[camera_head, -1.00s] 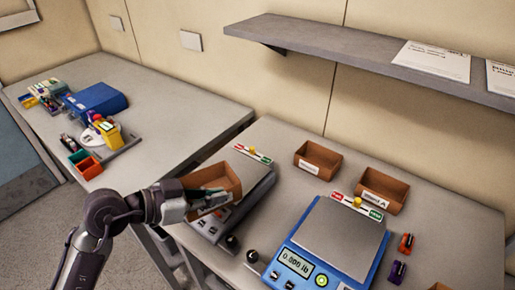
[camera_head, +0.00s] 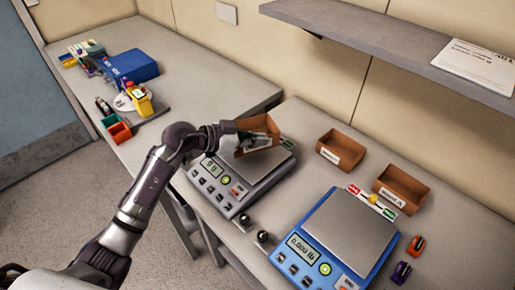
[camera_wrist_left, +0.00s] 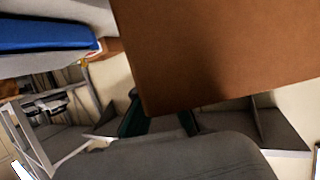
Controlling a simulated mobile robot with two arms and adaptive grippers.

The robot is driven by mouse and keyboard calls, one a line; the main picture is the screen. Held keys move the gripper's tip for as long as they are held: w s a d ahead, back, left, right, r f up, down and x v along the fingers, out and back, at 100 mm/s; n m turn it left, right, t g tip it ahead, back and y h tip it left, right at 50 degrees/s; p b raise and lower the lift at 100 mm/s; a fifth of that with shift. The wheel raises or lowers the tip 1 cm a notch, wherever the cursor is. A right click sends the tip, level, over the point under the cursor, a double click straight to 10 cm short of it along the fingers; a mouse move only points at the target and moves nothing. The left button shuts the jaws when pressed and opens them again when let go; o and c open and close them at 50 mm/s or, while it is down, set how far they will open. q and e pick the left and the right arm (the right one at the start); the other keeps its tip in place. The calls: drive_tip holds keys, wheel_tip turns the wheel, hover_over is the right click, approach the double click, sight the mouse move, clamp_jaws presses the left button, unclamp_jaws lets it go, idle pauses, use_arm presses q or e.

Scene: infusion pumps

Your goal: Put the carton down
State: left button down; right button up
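The carton is a small open brown box (camera_head: 262,126) at the end of my left arm in the head view. My left gripper (camera_head: 247,141) is shut on its near wall. The carton is over the back part of the grey scale (camera_head: 246,176), whose display seems to read 0 g; whether it touches the scale cannot be told. In the left wrist view the carton (camera_wrist_left: 225,55) fills the upper right and hides much of the fingers (camera_wrist_left: 160,118). My right gripper is not in view.
Two other brown cartons (camera_head: 341,150) (camera_head: 402,187) stand behind a blue scale (camera_head: 338,240) with a bare pan. Two small clips, orange (camera_head: 417,245) and purple (camera_head: 401,272), lie to its right. A grey shelf (camera_head: 385,48) overhangs the back. The left table holds a blue box (camera_head: 133,65) and orange bins (camera_head: 120,131).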

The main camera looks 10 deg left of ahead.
sight(262, 149)
use_arm(q)
drive_tip(key=shift+f, duration=1.95)
drive_tip(key=shift+f, duration=0.1)
drive_tip(key=c, duration=1.3)
unclamp_jaws()
drive_tip(key=b+v, duration=0.1)
drive_tip(key=v, duration=1.1)
drive_tip(key=shift+s, duration=0.1)
